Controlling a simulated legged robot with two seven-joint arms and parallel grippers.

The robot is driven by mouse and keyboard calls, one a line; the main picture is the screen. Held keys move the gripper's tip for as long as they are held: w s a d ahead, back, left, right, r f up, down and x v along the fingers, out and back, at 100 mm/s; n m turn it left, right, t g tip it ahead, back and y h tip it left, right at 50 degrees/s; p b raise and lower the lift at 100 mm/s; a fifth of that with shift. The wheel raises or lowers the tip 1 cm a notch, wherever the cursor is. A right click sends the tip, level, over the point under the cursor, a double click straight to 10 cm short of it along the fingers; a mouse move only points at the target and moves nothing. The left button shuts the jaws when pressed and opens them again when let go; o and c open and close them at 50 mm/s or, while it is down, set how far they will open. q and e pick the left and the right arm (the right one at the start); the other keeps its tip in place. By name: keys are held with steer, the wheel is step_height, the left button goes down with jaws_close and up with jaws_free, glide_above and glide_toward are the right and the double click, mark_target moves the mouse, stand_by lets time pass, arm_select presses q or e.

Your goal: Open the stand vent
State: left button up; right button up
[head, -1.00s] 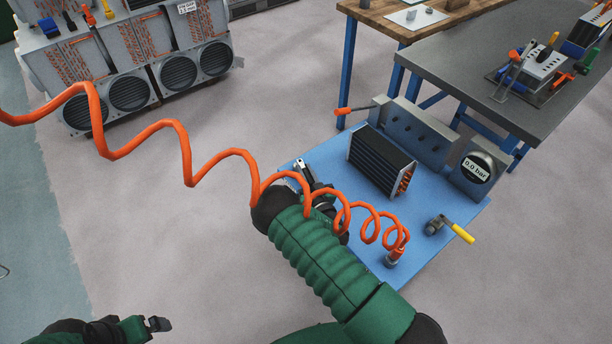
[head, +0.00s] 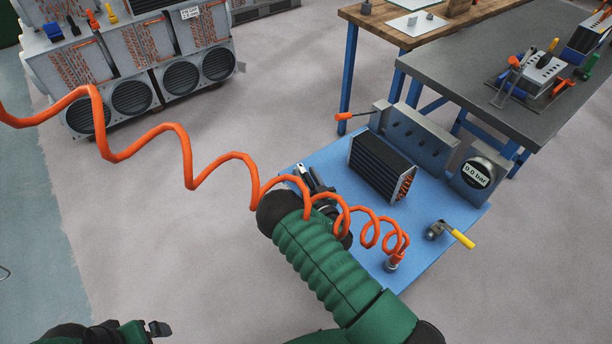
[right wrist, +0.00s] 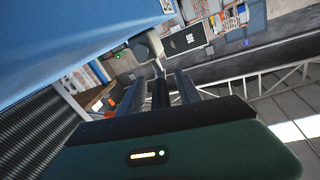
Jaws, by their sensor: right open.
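The blue test stand (head: 440,268) carries a small valve (head: 437,230) with a yellow lever (head: 459,237) at its right front. A red-orange lever (head: 346,116) sticks out at its back left. I cannot tell which one is the vent. The round gauge (head: 477,173) reads 0.0 bar. My right gripper (head: 304,172) is open and empty at the stand's left edge, left of the radiator core and apart from both levers. Its fingers also show in the right wrist view (right wrist: 158,88). My left gripper (head: 160,328) is low at the left; its jaw opening is unclear.
A finned radiator core (head: 380,166) stands mid-stand before a grey clamp block (head: 415,138). An orange coiled hose (head: 230,162) crosses over my right arm to a fitting on the stand. A grey bench (head: 480,75) is behind; large radiators (head: 140,60) are back left.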

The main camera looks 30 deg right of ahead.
steer(key=shift+s, duration=0.1)
steer(key=s+a+p, duration=0.3)
steer(key=s, duration=1.3)
steer(key=shift+s+p, duration=0.2)
steer(key=shift+p, duration=0.1)
steer(key=shift+f, duration=0.1)
